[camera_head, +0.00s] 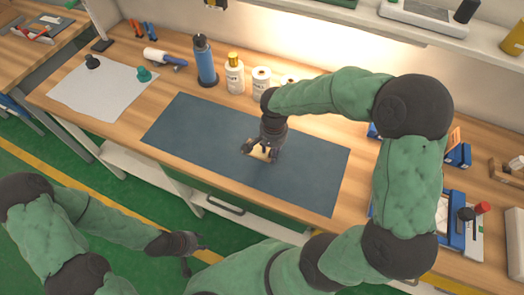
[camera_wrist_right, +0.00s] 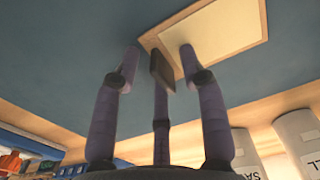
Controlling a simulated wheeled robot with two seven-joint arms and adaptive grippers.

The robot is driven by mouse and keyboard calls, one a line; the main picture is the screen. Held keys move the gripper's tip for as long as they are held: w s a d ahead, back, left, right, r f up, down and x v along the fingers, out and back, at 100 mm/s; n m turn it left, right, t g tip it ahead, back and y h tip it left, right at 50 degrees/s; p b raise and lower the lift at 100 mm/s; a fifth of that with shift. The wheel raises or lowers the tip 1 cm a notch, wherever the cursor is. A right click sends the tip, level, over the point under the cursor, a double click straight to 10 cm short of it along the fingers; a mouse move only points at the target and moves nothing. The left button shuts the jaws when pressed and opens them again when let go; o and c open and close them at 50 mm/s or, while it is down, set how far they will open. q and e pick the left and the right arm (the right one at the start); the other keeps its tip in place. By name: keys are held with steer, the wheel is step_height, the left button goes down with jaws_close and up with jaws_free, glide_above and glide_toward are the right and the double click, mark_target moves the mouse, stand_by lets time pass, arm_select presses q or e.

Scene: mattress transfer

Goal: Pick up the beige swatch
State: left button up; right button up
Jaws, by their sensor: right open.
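The beige swatch (camera_head: 259,154) lies flat on the dark blue mat (camera_head: 190,135), near the mat's middle. In the right wrist view, it shows as a pale panel with a tan border (camera_wrist_right: 225,25). My right gripper (camera_head: 261,150) is above the swatch and points down, hiding part of it in the head view. In the right wrist view, its fingers (camera_wrist_right: 160,62) are spread, with nothing between them, and overlap the swatch's near edge. I cannot tell whether they touch it. My left gripper (camera_head: 196,256) hangs empty in front of the bench, with its fingers apart.
Behind the mat stand a blue bottle (camera_head: 206,64) and white bottles (camera_head: 234,76). A white sheet (camera_head: 100,92) with small dark and green items lies at the left. Blue bins (camera_head: 458,155) stand at the right. A shelf runs above the back.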

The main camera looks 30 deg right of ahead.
jaws_close()
steer(key=shift+r, duration=0.1)
